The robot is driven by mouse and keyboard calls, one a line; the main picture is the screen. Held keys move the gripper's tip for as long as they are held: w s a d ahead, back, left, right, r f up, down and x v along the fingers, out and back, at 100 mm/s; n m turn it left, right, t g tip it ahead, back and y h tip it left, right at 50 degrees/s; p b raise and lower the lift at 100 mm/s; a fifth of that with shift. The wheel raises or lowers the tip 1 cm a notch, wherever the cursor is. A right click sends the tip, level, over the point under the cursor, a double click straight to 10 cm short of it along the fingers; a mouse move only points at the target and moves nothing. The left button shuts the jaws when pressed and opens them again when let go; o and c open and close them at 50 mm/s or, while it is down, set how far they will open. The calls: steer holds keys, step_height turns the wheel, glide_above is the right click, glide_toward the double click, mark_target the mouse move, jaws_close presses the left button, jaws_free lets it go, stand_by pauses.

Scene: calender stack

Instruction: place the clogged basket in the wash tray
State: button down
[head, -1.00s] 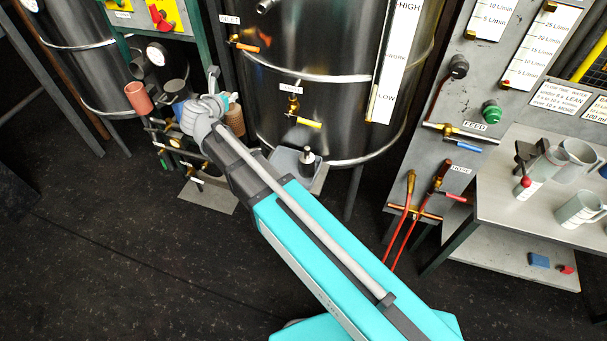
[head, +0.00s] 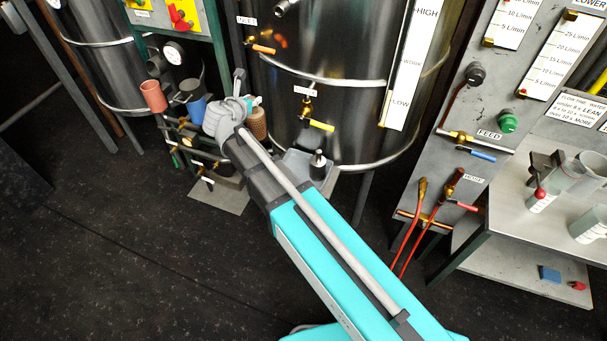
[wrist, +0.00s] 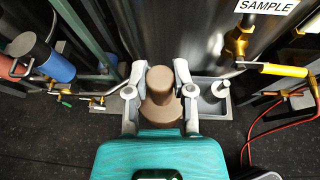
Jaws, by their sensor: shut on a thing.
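The brown basket (wrist: 160,85) is a stepped, rounded cylinder in the wrist view. My gripper (wrist: 160,92) is shut on it, with one finger on each side. In the head view the basket (head: 257,123) shows just right of my gripper (head: 240,106), in front of the steel tank. The grey wash tray (head: 296,158) is low beside the tank, to the right of the basket. It also shows in the wrist view (wrist: 226,110), partly hidden behind my right finger. A grey piece with a narrow top (head: 318,163) stands in the tray.
A steel tank (head: 335,110) with a yellow-handled sample valve (head: 322,126) stands close behind the basket. Left are pipes, a blue cylinder (head: 195,108) and a salmon cup (head: 153,96). A bench (head: 500,235) with jugs is at right. The floor in front is clear.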

steer(key=s+d+f+m+g+h+b, duration=0.1)
steer(key=s+d+f+m+h+b, duration=0.1)
steer(key=f+b, duration=0.4)
steer(key=s+d+f+m+g+h+b, duration=0.1)
steer(key=s+d+f+m+h+b, duration=0.1)
steer(key=f+b, duration=0.5)
steer(key=shift+s+d+f+m+h, duration=0.55)
steer(key=shift+s+d, duration=0.4)
steer(key=shift+d, duration=0.9)
steer(key=shift+r, duration=0.1)
steer(key=w+d+f+b, duration=0.3)
steer(key=w+f+b, duration=0.6)
steer(key=w, duration=0.4)
steer(key=shift+s, duration=0.1)
steer(key=shift+b, duration=0.3)
